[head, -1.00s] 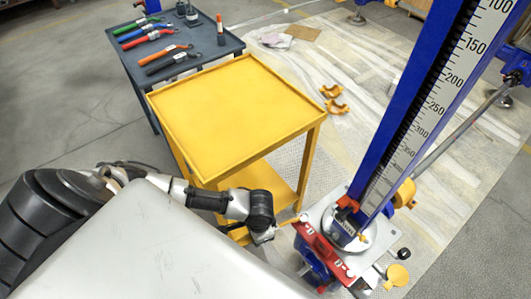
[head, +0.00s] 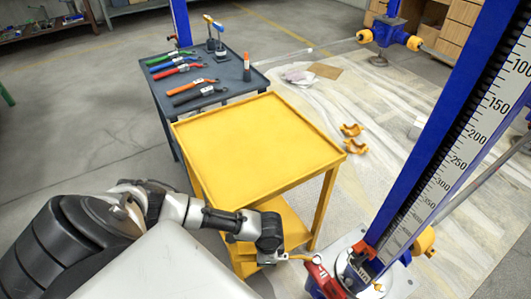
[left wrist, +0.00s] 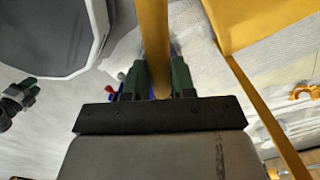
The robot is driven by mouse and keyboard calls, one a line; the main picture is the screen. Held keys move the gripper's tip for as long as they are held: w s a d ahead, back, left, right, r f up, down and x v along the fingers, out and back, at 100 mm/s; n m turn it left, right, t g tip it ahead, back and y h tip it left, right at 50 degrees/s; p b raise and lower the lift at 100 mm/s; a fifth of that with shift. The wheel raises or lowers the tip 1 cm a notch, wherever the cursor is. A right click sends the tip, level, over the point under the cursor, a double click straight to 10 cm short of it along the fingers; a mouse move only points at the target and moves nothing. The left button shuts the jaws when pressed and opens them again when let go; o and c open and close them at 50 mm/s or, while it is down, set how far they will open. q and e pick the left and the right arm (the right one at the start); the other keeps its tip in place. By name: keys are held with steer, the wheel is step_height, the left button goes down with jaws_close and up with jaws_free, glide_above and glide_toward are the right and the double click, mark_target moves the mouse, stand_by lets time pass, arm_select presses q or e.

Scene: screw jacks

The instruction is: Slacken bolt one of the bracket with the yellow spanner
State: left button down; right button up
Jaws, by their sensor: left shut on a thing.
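My left gripper (head: 283,257) is just left of the red bracket (head: 322,278) at the foot of the blue screw jack column. In the left wrist view its two green fingers (left wrist: 160,76) are shut on the yellow spanner (left wrist: 152,35), a long yellow bar running up out of the picture. In the head view a short piece of the spanner (head: 299,257) shows between the gripper and the bracket. I cannot tell whether it touches the bracket. Bolt one cannot be made out.
The yellow trolley (head: 258,145) with an empty top stands behind my left arm. A dark bench (head: 228,92) with several coloured spanners is beyond it. The blue jack column (head: 440,130) with its scale rises at right. Orange clamp halves (head: 353,138) lie on the floor.

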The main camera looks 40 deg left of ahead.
arm_select(q)
steer(key=shift+f+b, duration=0.3)
steer(key=shift+f, duration=0.55)
stand_by(0.5)
stand_by(0.7)
